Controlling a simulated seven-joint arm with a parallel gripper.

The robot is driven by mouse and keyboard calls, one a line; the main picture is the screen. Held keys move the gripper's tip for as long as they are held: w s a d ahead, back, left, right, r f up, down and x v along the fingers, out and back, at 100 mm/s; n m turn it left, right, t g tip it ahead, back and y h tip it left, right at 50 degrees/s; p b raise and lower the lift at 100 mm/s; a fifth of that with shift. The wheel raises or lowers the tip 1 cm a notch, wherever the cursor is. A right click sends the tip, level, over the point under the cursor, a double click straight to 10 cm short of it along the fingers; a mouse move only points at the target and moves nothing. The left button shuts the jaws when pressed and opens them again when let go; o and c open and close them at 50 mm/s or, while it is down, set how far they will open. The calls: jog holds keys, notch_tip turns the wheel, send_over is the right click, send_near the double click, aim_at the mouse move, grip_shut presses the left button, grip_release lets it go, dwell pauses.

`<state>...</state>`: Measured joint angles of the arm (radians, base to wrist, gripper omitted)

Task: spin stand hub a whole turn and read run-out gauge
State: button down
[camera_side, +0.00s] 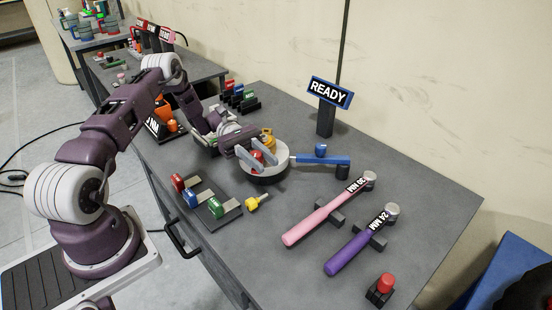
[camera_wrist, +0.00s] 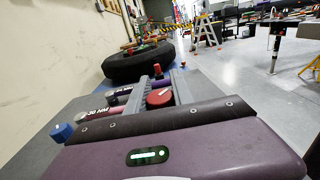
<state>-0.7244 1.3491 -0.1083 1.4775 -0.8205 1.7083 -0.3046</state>
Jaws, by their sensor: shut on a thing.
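The stand hub is a round white disc (camera_side: 279,165) on a dark base on the grey bench, in the side view. A red knob (camera_side: 257,157) stands on it. My gripper (camera_side: 257,153) is low over the disc, its two grey fingers shut with the red knob between them. The wrist view shows the round red knob (camera_wrist: 159,97) between the fingers, with the disc largely hidden. A blue arm (camera_side: 325,160) on a dark post reaches from the right towards the disc; it may be the gauge, and no reading is legible. A sign (camera_side: 330,93) behind reads READY.
A pink-handled torque wrench (camera_side: 312,222) and a purple one (camera_side: 350,251) lie on rests at the right. A rack of coloured pieces (camera_side: 218,205) and a yellow piece (camera_side: 252,204) lie in front. A red button (camera_side: 385,283) is near the right front edge.

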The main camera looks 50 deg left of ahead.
jog(key=shift+s+a+r+m+g+y, duration=0.15)
jog(key=shift+s+a+m+g, duration=0.3)
jog(key=shift+g, duration=0.3)
jog(key=shift+s+a+f+m+g+y, duration=0.1)
jog(key=shift+s+a+m+g, duration=0.4)
jog(key=shift+g, duration=0.3)
jog(key=shift+s+a+r+m+g+y, duration=0.15)
jog(key=shift+s+a+m+g, duration=0.15)
jog(key=shift+m+g, duration=0.35)
jog(key=shift+f, duration=0.1)
jog(key=c, duration=1.1)
grip_release()
jog(key=shift+w+a, duration=0.1)
jog(key=shift+a, duration=0.05)
